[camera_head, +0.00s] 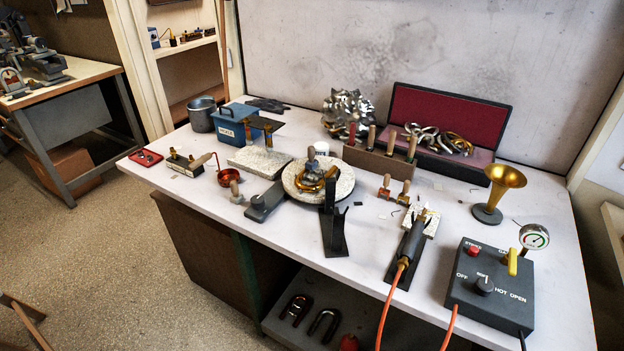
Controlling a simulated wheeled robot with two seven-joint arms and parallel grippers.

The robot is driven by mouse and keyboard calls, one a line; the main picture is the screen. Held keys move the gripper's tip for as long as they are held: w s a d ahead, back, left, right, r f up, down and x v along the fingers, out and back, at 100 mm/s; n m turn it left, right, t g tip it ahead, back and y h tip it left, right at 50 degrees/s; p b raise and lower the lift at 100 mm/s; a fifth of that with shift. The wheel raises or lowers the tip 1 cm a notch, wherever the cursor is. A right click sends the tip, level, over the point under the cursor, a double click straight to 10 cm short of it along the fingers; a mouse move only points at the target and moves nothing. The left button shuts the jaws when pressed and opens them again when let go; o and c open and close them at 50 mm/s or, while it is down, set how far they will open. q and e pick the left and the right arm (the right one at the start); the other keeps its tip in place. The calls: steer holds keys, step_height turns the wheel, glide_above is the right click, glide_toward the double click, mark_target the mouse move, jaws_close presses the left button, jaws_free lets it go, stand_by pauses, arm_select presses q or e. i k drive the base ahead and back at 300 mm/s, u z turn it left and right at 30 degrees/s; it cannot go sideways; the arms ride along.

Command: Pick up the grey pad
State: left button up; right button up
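No piece is plainly marked as the grey pad. A pale grey speckled rectangular slab (260,162) lies flat on the white bench, left of the middle. A second speckled slab (429,222) lies under the tip of a torch-like tool. A round speckled disc (341,188) bears a coiled brass part (313,181). Small dark flat bits, one by the black stand (358,204) and one further right (438,186), are too small to make out. Neither of my grippers is in view.
A blue box (233,124) and grey mug (201,116) stand at the back left. A wooden tool rack (378,163) and red-lined case (440,112) stand behind. A black stand (333,232), brass horn (503,184) and dark control box (490,290) occupy the front and right. Hoses cross the front edge.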

mark_target(311, 164)
steer(key=u, duration=1.55)
steer(key=i, duration=1.25)
steer(key=z, duration=1.6)
